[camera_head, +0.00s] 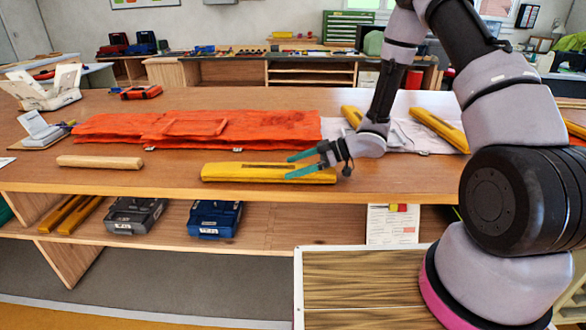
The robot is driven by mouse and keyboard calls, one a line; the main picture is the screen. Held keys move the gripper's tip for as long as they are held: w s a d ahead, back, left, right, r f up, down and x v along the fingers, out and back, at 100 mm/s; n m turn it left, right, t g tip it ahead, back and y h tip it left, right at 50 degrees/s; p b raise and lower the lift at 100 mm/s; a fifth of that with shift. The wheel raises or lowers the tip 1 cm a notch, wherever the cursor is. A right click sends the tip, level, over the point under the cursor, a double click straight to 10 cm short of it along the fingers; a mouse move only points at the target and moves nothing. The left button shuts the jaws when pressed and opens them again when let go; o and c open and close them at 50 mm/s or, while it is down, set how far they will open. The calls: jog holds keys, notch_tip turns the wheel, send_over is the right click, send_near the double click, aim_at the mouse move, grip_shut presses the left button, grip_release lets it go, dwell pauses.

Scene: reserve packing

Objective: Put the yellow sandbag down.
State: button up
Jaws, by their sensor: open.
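A long yellow sandbag (240,173) with a dark slot along its top lies flat on the wooden table (110,178) near its front edge. My gripper (288,166) is at the sandbag's right half, with its two teal fingers apart. One finger is at the far side and the other passes over the near right part. I cannot tell whether the fingers touch it. Two more yellow sandbags lie on a white cloth (405,132) to the right, one at the right (440,129) and one partly hidden behind my arm (351,115).
An orange folded fabric (200,129) lies just behind the sandbag. A wooden rod (100,162) lies to the left. A white stand (38,130) is at the far left. A shelf below holds a grey case (135,215) and a blue case (215,218).

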jog(key=v, duration=1.1)
jog(key=shift+d, duration=0.15)
jog(key=shift+w+r, duration=0.15)
jog(key=w+d+r+m+t+h, duration=0.6)
jog(key=w+d+r+t+h, duration=0.15)
jog(key=w+r, duration=0.4)
jog(key=s+d+r+m+t+h, duration=0.35)
jog(key=d+r+m+h, duration=0.2)
jog(key=d+r, duration=0.5)
jog(key=s+d+r+m+g+h, duration=0.2)
jog(key=s+r+m, duration=0.5)
jog(key=s, duration=0.5)
jog(key=s+a+r+m+g+y, duration=0.1)
jog(key=s+a+y, duration=0.1)
jog(key=s, duration=0.5)
jog(key=s+a+r+m+g+y, duration=0.1)
jog(key=s+a, duration=0.3)
jog(key=s, duration=0.4)
jog(key=shift+s+r+m+y, duration=0.25)
jog(key=shift+m+y, duration=0.15)
jog(key=shift+m, duration=0.25)
jog(key=shift+a, duration=0.1)
